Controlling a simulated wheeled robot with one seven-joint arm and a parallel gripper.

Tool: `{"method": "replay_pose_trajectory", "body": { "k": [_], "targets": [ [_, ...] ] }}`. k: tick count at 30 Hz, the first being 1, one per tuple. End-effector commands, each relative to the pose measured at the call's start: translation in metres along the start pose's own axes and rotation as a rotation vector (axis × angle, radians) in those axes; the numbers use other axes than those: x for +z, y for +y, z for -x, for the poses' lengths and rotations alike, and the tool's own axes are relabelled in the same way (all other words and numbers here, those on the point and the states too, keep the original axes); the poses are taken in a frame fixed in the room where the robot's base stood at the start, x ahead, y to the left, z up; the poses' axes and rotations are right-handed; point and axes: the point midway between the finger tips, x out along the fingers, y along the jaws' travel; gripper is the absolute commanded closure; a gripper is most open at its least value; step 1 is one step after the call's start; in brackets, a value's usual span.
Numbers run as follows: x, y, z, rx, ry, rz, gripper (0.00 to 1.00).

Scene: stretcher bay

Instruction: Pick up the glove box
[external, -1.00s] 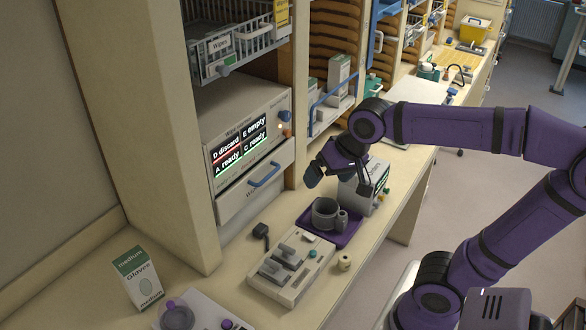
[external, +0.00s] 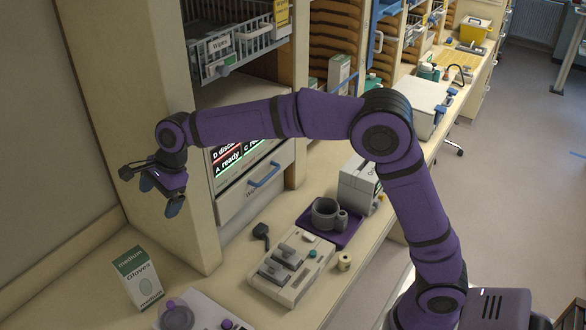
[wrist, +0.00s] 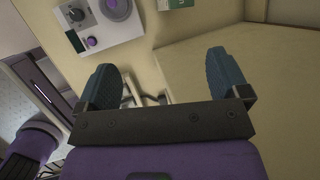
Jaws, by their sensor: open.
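The glove box (external: 138,279) is a small white and green carton marked "medium Gloves". It stands upright on the counter at the lower left of the external view. In the wrist view only a green and white edge, likely of this box (wrist: 176,4), shows at the top. My gripper (external: 161,196) is open and empty. It is in the air above and behind the box, in front of the beige cabinet side panel, clear of the box. Its two blue-grey fingers (wrist: 165,82) are spread in the wrist view.
A white device with a round dial (external: 178,318) stands right of the box. A grey switch panel (external: 290,268) and a purple tray (external: 345,238) with a grey mug (external: 325,213) stand farther right. The cabinet side panel (external: 150,90) rises close behind my gripper. Bare counter (external: 75,285) lies left of the box.

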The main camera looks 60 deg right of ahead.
Motion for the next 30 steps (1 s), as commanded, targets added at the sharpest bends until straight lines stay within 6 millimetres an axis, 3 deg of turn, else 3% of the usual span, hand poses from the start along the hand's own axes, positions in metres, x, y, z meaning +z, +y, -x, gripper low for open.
{"method": "replay_pose_trajectory", "body": {
  "k": [1,3,18,22,30],
  "targets": [
    [0.004,-0.008,-0.021,0.018,-0.001,-0.022,0.06],
    [0.007,-0.017,-0.045,0.039,-0.005,-0.045,0.06],
    [0.002,-0.05,-0.206,0.181,-0.025,-0.104,0.06],
    [-0.001,-0.052,-0.229,0.201,-0.03,-0.111,0.06],
    [-0.002,-0.051,-0.246,0.211,-0.032,-0.114,0.06]
  ]
}}
